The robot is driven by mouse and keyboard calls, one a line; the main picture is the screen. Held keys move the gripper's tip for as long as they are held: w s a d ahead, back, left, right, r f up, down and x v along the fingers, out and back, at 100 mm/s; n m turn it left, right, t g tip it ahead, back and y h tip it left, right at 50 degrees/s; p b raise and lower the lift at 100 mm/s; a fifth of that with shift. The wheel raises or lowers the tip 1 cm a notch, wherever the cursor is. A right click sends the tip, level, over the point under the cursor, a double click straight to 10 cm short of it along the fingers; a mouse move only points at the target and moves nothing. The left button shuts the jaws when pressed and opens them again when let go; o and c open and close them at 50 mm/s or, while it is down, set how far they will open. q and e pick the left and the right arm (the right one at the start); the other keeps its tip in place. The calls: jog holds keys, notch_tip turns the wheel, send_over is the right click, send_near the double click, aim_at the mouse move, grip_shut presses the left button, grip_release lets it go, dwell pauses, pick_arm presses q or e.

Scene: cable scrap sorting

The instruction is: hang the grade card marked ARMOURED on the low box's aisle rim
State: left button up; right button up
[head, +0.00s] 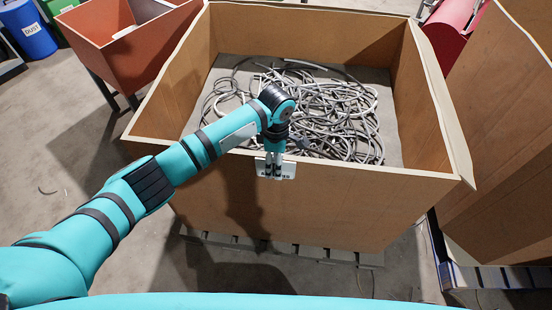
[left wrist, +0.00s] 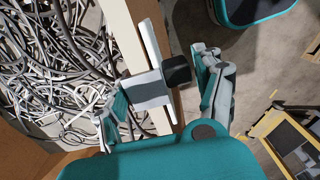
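The low cardboard box (head: 330,205) holds a heap of grey cable. My left gripper (head: 273,170) is at its near rim. The white grade card (head: 288,170) is there too, against or just in front of the outer wall; its dark lettering is too small to read. In the left wrist view the card (left wrist: 150,50) shows nearly edge-on beside the rim (left wrist: 122,35), with a grey block and a black block. My left gripper's fingers (left wrist: 160,85) close on either side of these blocks. I cannot tell whether the card rests on the rim. My right gripper is not in view.
A taller cardboard box (head: 510,140) stands close on the right. A rust-red hopper (head: 120,45) is at the back left, with a blue bin (head: 27,35) beyond it. A pallet (head: 300,250) lies under the low box. The floor at left is mostly clear.

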pick_arm(q)
jog(key=o, duration=0.3)
jog(key=shift+o, duration=0.2)
